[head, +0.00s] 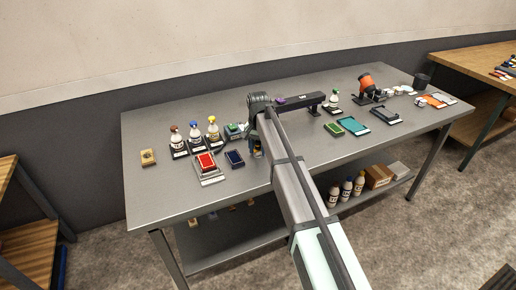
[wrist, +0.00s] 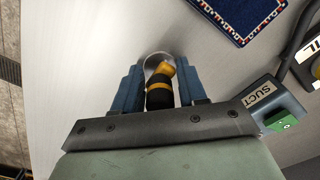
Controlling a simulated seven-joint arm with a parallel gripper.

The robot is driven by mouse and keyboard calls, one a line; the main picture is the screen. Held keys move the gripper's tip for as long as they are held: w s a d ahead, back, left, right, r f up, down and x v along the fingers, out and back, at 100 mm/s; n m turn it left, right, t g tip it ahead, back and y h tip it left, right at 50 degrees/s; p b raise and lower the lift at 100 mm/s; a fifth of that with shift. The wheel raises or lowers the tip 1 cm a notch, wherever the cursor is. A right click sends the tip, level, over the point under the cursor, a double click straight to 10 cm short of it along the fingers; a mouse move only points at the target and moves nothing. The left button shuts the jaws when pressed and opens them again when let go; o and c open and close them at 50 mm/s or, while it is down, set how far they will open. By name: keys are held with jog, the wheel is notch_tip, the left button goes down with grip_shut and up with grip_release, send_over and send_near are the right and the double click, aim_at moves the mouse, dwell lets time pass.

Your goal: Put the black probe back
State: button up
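My gripper (wrist: 159,84) is low over the front part of the grey table, with its two blue fingers on either side of a black probe (wrist: 159,97) with a yellow band and yellow end. The fingers look closed on it, with almost no gap at the sides. A pale round rim shows at its far end; I cannot tell whether it touches the table. In the head view my gripper (head: 257,152) is partly hidden by my arm, and the probe is too small there to make out clearly. I cannot make out its resting place.
A grey box marked SUCT (wrist: 262,101) is right of my gripper, with a blue patterned rug piece (wrist: 240,15) beyond. Several bottles (head: 195,138) and a red pad on a tray (head: 207,163) are left. A black raised bar (head: 301,101) stands behind.

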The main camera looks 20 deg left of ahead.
jog(key=o, duration=0.4)
jog(key=shift+o, duration=0.2)
notch_tip(320, 180, up, 12)
jog(key=shift+r, duration=0.15)
dwell(0.3)
dwell(0.3)
